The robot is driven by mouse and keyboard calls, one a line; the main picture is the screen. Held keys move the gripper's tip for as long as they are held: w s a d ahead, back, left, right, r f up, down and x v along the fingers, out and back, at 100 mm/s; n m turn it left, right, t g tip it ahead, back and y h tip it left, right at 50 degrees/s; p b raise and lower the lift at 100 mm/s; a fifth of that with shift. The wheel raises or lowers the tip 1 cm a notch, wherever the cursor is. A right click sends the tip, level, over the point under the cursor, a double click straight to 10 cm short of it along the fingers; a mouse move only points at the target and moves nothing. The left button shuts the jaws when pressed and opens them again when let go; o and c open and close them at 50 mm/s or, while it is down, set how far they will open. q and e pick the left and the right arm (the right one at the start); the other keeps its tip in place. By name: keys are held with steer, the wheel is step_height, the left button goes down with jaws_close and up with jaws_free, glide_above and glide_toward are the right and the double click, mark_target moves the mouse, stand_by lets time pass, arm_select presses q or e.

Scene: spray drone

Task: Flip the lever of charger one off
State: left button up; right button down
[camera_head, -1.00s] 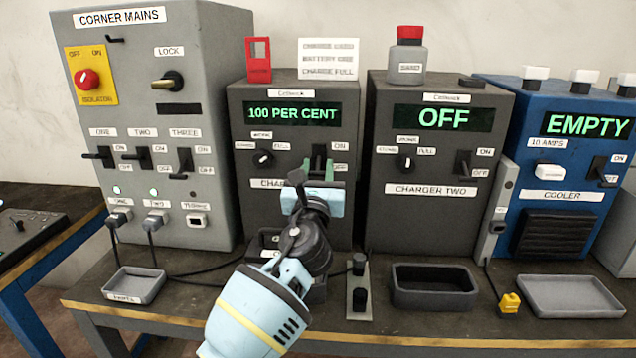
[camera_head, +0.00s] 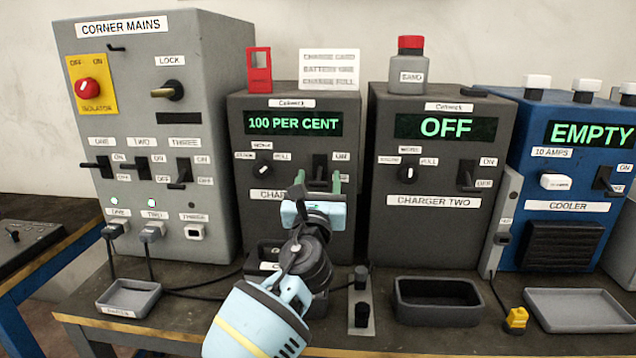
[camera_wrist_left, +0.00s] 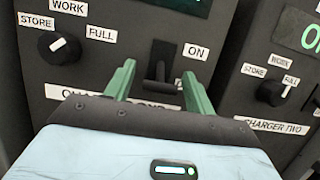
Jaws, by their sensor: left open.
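Charger one (camera_head: 241,217) is a dark grey box with a green display (camera_head: 293,122) reading 100 PER CENT. Its black lever (camera_head: 320,166) is at the right of its face, beside an ON label; it also shows in the wrist view (camera_wrist_left: 161,62). The lower label is partly hidden behind a finger. My left gripper (camera_head: 318,180) is open in front of the lever. In the wrist view its green fingers (camera_wrist_left: 157,82) stand on either side of the lever, apart from it. The charger's name label is partly covered by the gripper. I cannot tell surely whether the lever is up or down.
Charger two (camera_head: 440,232), reading OFF, stands close at the right, with the blue cooler (camera_head: 510,135) beyond. The corner mains cabinet (camera_head: 140,60) is at the left. A red holder (camera_head: 259,70) and white card (camera_head: 329,68) stand on charger one. Trays (camera_head: 436,313) line the bench front.

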arm_select(q)
steer(key=shift+s, duration=0.1)
steer(key=p+v, duration=0.1)
steer(key=v, duration=0.5)
steer(key=shift+v, duration=0.8)
steer(key=shift+f, duration=0.2)
